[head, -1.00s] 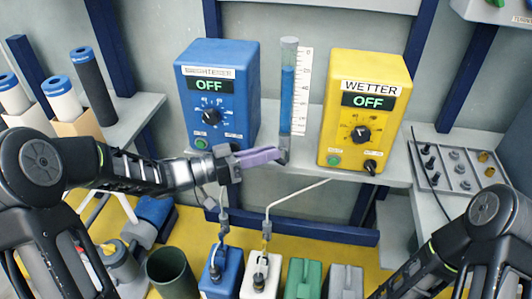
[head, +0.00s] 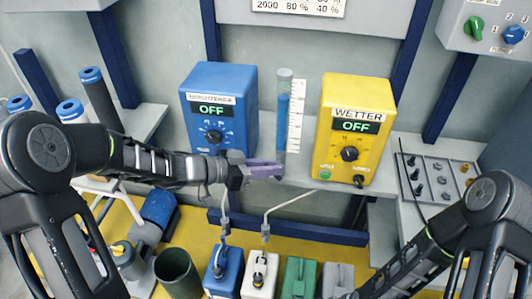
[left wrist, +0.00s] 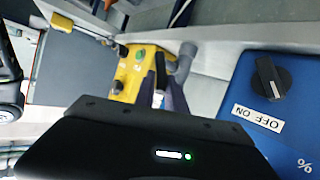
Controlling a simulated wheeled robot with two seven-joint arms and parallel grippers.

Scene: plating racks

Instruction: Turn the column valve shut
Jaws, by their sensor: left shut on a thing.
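The clear column (head: 284,115) with blue liquid stands between the blue and yellow boxes, beside a white scale (head: 296,110). My left gripper (head: 266,171) has purple fingers and reaches in from the left to the foot of the column. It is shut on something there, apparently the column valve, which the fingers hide. In the left wrist view, the fingers (left wrist: 163,92) point toward the grey foot of the column (left wrist: 186,58); the valve's position cannot be read. My right arm shows at the lower right, but its gripper is out of frame.
A blue box (head: 220,85) and a yellow WETTER box (head: 352,100) both read OFF and flank the column closely. Several coloured jugs stand below, including a blue one (head: 222,275), beside a dark green bin (head: 177,272). A fittings plate (head: 437,180) lies at the right.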

